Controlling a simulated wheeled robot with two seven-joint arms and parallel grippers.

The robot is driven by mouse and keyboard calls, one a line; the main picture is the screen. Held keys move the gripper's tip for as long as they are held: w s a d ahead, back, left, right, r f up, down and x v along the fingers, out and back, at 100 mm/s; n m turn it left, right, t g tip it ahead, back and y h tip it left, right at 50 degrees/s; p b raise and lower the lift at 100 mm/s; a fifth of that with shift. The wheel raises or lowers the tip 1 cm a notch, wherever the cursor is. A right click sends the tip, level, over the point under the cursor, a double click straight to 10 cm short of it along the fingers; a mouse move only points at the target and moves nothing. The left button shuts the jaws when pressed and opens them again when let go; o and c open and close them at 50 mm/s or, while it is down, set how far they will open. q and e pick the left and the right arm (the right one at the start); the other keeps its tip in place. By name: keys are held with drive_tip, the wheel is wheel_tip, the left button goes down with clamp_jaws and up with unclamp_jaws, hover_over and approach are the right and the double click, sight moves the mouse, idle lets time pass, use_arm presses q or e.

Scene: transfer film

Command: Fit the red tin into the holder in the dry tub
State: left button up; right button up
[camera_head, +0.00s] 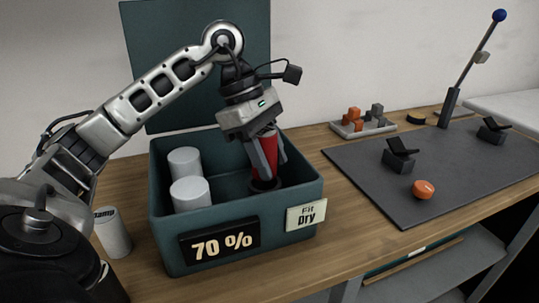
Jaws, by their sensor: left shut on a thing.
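The red tin (268,144) is between the fingers of my left gripper (266,170), which is shut on it. The gripper points down inside the dry tub (280,218), toward its right side. The tub is a dark teal open box with a "Fit Dry" label (306,214) and a "70 %" display (220,241) on its front. A dark round holder (265,185) shows at the fingertips, partly hidden by them. I cannot tell whether the tin is seated in it. My right gripper is not in view.
Two white cylinders (190,193) stand in the tub's left part. A grey canister (112,232) stands left of the tub. A tray of blocks (362,125) sits behind.

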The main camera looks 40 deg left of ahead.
use_arm(q)
drive_tip(key=shift+f+b, duration=1.05)
drive_tip(key=shift+f, duration=0.1)
drive_tip(key=shift+f, duration=0.2)
drive_tip(key=o, duration=1.1)
